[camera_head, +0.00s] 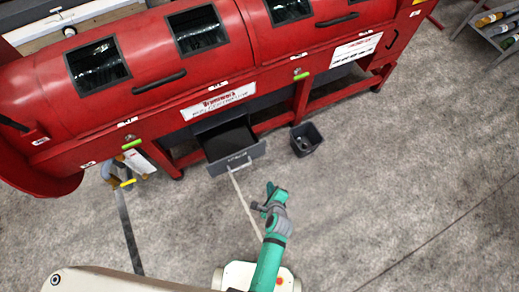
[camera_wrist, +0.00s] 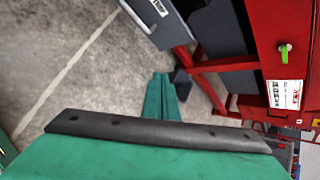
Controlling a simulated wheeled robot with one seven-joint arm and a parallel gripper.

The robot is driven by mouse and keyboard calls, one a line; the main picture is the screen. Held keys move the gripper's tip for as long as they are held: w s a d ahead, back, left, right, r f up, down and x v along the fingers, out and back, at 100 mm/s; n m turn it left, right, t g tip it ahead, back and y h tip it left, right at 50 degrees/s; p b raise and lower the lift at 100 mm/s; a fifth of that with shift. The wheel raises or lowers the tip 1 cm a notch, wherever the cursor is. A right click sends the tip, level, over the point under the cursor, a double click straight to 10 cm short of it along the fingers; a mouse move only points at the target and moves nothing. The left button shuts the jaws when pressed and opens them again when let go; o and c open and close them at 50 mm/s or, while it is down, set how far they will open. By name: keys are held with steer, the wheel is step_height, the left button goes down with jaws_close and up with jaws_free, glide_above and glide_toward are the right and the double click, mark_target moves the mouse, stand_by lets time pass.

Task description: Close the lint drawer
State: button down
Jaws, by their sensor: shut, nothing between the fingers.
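The lint drawer (camera_head: 236,164) is a dark grey box with a labelled front, pulled out below the red machine. Its pale handle shows at the front's lower edge. In the wrist view the drawer front (camera_wrist: 162,22) and its light handle (camera_wrist: 134,17) are at the top, partly cut off. My green gripper (camera_head: 271,193) is in front of the drawer, lower and to the right of its front in the head view, apart from it. In the wrist view the gripper's fingers (camera_wrist: 160,80) are together and empty.
The red machine (camera_head: 140,115) spans the back, with legs and low rails beside the drawer. A small dark bin (camera_head: 306,140) stands on the floor right of the drawer. A rack with bottles (camera_head: 497,25) is at the top right. The concrete floor at right is clear.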

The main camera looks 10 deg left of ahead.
steer(key=w+a+m+g+y, duration=0.1)
steer(key=w+m+y, duration=0.2)
steer(key=w+m, duration=0.65)
steer(key=shift+w+a+f+n+g, duration=0.1)
steer(key=shift+w+a+f+n, duration=0.3)
steer(key=shift+w+a+f, duration=1.15)
steer(key=shift+w+a+f+n+g, duration=0.1)
steer(key=shift+w+a+f+n, duration=0.4)
steer(key=shift+w+f, duration=1.15)
steer(key=shift+w+a+f+n+g, duration=0.1)
steer(key=shift+w+a+f+n, duration=0.25)
steer(key=shift+w+a+f, duration=1.35)
steer(key=shift+w+d+r, duration=0.3)
steer(key=shift+w+r, duration=0.05)
steer(key=shift+r, duration=0.15)
steer(key=shift+w+d+r, duration=0.3)
steer(key=shift+w+r, duration=0.05)
steer(key=shift+r, duration=0.1)
